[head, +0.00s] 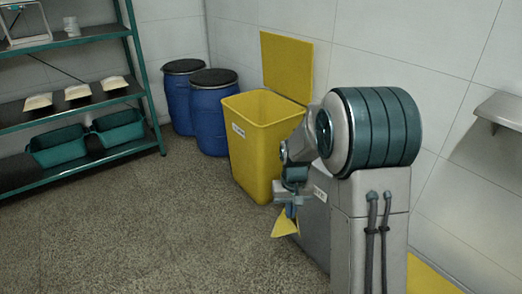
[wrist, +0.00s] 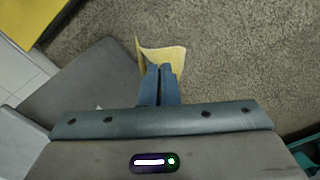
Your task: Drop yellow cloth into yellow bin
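The yellow bin (head: 252,150) stands near the wall with its top open and a flat yellow panel (head: 286,66) upright behind it. My gripper (head: 291,208) is low, in front of the bin's lower right in the head view. It is shut on the yellow cloth (head: 285,224), which hangs below the fingers. In the wrist view, the two blue fingers (wrist: 160,72) are close together and the cloth (wrist: 165,57) spreads out at their tips. The cloth is outside the bin. The bin's inside is mostly hidden.
Two blue drums (head: 213,115) stand left of the bin. A green shelf (head: 82,98) with trays and green crates (head: 58,146) is at the far left. A metal wall shelf (head: 503,108) is at right. The speckled floor (head: 160,225) is clear at front left.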

